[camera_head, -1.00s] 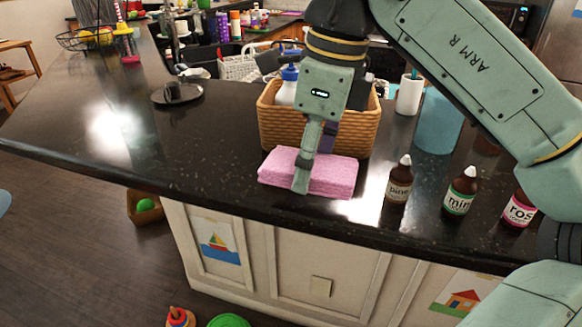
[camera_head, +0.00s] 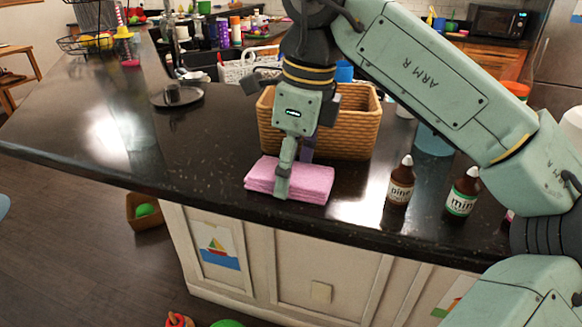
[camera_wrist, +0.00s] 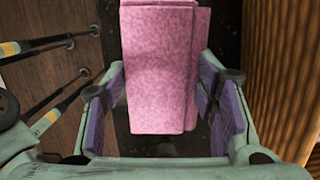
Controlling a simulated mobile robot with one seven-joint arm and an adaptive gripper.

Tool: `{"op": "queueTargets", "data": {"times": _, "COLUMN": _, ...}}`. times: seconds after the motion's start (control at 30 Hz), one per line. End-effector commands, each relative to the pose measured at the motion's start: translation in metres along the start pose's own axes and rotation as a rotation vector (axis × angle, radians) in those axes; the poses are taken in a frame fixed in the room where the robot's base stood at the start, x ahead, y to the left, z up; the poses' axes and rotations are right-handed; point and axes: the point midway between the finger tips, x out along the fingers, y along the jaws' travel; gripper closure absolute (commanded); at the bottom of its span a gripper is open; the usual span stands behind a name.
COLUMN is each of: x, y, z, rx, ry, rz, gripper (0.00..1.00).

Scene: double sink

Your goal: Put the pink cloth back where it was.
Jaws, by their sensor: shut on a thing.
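The pink cloth (camera_head: 312,183) is a folded, layered stack near the front edge of the dark counter, in front of the wicker basket. My gripper (camera_head: 284,188) points down and is shut on it, with one finger showing on its front side. In the wrist view the cloth (camera_wrist: 160,70) lies between the two purple-padded fingers (camera_wrist: 163,105). The far finger is mostly hidden in the head view. I cannot tell whether the cloth touches the counter or hangs just above it.
The wicker basket (camera_head: 352,130) stands close behind the cloth. Brown bottles labelled "pine" (camera_head: 400,184) and "min" (camera_head: 462,194) stand to the right, with a blue cup (camera_head: 433,140) behind. A dark round plate (camera_head: 178,97) lies back left.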

Motion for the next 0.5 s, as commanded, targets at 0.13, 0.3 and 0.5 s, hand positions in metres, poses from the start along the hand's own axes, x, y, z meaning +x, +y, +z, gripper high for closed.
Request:
{"op": "queueTargets", "data": {"times": 0.13, "x": 0.0025, "y": -0.0001, "z": -0.0005, "rx": 0.000, "ry": 0.000, "rz": 0.000, "gripper": 0.42}}
{"op": "queueTargets", "data": {"times": 0.3, "x": 0.0025, "y": 0.0000, "z": -0.0005, "rx": 0.000, "ry": 0.000, "rz": 0.000, "gripper": 0.31}}
{"op": "queueTargets", "data": {"times": 0.5, "x": 0.0024, "y": 0.0000, "z": -0.0005, "rx": 0.000, "ry": 0.000, "rz": 0.000, "gripper": 0.27}}
